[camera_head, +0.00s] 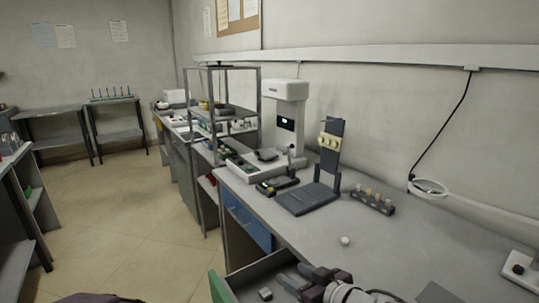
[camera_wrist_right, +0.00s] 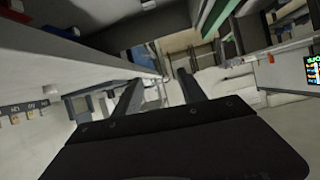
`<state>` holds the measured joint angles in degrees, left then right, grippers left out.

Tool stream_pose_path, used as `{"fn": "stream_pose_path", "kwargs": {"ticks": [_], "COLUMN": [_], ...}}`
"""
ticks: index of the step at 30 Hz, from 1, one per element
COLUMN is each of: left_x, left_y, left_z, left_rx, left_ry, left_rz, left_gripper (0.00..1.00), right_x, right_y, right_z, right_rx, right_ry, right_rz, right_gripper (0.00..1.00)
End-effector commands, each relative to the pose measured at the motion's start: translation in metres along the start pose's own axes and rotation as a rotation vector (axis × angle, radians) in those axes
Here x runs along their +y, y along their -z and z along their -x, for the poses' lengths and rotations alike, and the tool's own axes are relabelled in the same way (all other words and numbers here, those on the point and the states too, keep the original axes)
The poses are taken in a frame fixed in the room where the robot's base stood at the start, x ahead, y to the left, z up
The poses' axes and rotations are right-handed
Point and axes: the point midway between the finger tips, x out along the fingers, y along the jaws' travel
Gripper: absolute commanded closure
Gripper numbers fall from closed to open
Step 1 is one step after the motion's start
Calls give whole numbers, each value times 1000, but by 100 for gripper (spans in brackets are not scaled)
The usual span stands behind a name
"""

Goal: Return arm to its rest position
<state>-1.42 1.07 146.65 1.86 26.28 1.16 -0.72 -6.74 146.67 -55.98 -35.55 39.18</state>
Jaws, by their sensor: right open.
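My right gripper (camera_head: 303,279) is at the bottom of the head view, near the front edge of the workbench (camera_head: 290,212). Part of my right arm shows beside it, cut off by the frame edge. In the right wrist view my right gripper (camera_wrist_right: 158,88) has its two dark fingers apart, with nothing between them. My left gripper is not in view.
An open drawer (camera_head: 238,281) with a small grey block (camera_head: 265,294) lies just left of my right gripper. A white ball (camera_head: 345,240), a dark stand (camera_head: 308,199) and a vial rack (camera_head: 372,202) are on the bench. The floor (camera_head: 110,215) at left is clear.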

Motion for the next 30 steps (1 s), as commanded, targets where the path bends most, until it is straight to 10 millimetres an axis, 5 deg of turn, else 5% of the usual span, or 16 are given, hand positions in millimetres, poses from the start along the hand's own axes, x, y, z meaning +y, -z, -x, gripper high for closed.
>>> {"fn": "stream_pose_path", "kwargs": {"ticks": [1,7,12,16,21,25,30], "left_x": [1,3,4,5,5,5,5], "left_y": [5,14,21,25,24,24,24], "left_z": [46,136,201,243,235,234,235], "left_rx": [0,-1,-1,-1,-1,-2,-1], "left_ry": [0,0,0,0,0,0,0], "left_rz": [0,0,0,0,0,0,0], "left_gripper": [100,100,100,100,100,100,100], "right_x": [4,38,65,70,41,19,16], "right_y": [38,84,90,73,6,-11,-14], "right_z": [18,53,93,134,173,192,197], "right_rx": [-13,-126,-306,-521,-829,-963,-995], "right_ry": [-23,-187,-348,-447,-455,-400,-371], "right_rz": [-27,-145,-253,-354,-482,-499,-462], "right_gripper": [51,51,51,51,51,51,51]}}
